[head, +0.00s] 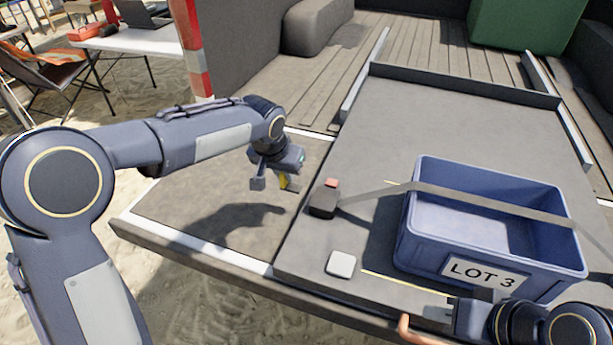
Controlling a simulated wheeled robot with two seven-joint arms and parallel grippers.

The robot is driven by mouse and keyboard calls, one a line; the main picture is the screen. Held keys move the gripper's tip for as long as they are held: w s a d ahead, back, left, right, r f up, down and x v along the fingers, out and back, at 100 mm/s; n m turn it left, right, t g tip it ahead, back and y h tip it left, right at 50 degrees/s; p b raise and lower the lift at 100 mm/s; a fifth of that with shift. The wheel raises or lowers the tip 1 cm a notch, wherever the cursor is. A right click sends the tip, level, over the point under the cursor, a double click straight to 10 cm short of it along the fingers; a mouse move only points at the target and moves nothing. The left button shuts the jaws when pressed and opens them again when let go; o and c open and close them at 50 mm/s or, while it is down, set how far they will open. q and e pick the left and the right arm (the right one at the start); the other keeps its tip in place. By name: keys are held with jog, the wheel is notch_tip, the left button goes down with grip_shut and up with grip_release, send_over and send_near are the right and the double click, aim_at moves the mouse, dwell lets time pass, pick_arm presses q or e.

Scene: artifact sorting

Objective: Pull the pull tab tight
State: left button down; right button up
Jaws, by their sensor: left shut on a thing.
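A grey strap (470,197) runs across the top of the blue crate (405,245) labelled LOT 3. Its left end meets a dark buckle (324,201) with a red piece (331,183) on top.
The crate stands on a grey sliding tray (390,140) with raised edges. A white square block (341,264) lies in front of the buckle. A copper-coloured handle (405,328) is beside my right gripper. The deck (190,215) under my left arm is clear.

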pick_arm(q)
jog(key=shift+w+a, duration=0.2)
jog(key=shift+a, duration=0.3)
jog(key=c, duration=1.4)
grip_release()
jog(key=shift+c, duration=0.2)
jog(key=d+v, duration=0.1)
jog(key=v, duration=0.6)
jog(key=shift+s+a+r, duration=0.2)
jog(key=shift+a+r, duration=0.2)
jog(key=shift+a, duration=0.15)
